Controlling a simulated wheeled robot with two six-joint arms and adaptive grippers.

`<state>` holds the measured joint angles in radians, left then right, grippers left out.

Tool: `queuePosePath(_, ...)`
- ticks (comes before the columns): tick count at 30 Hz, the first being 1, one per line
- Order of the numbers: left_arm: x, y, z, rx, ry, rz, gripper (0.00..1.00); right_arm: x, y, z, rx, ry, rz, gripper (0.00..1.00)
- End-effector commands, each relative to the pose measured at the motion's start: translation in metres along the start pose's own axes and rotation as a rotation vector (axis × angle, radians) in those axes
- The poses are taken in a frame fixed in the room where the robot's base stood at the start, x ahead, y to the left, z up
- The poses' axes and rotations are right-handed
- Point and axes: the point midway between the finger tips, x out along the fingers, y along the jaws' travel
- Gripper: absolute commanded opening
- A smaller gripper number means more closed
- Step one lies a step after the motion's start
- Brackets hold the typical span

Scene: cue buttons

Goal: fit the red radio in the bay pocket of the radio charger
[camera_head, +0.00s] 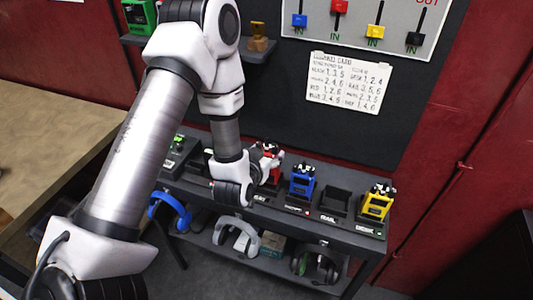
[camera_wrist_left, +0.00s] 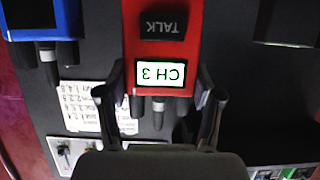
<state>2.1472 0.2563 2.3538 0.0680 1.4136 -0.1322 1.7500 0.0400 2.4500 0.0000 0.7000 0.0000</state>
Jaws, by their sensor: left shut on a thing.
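The red radio (camera_head: 271,151) is at the charger row in the head view, partly hidden by my left wrist. In the left wrist view the red radio (camera_wrist_left: 190,45) shows a TALK button and a CH 3 label, both upside down. My left gripper (camera_wrist_left: 160,98) has a finger on each side of its antenna end and is shut on it. The dark radio charger (camera_head: 346,221) has an empty pocket (camera_head: 335,201) labelled RAIL. I cannot read a bay label or tell whether the red radio is seated or lifted. My right gripper is out of view.
A blue radio (camera_head: 302,181) stands right of the red one, and a yellow radio (camera_head: 377,203) stands at the right end. A written card (camera_head: 347,83) and a switch panel hang behind.

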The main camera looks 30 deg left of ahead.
Motion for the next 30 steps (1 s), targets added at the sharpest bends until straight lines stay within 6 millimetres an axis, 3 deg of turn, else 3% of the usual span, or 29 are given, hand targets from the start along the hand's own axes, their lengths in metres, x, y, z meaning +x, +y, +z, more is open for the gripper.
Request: queuePosePath(30, 0.007, 0.0, 0.018, 0.0, 0.001, 0.0, 0.24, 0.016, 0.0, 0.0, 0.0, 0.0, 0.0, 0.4)
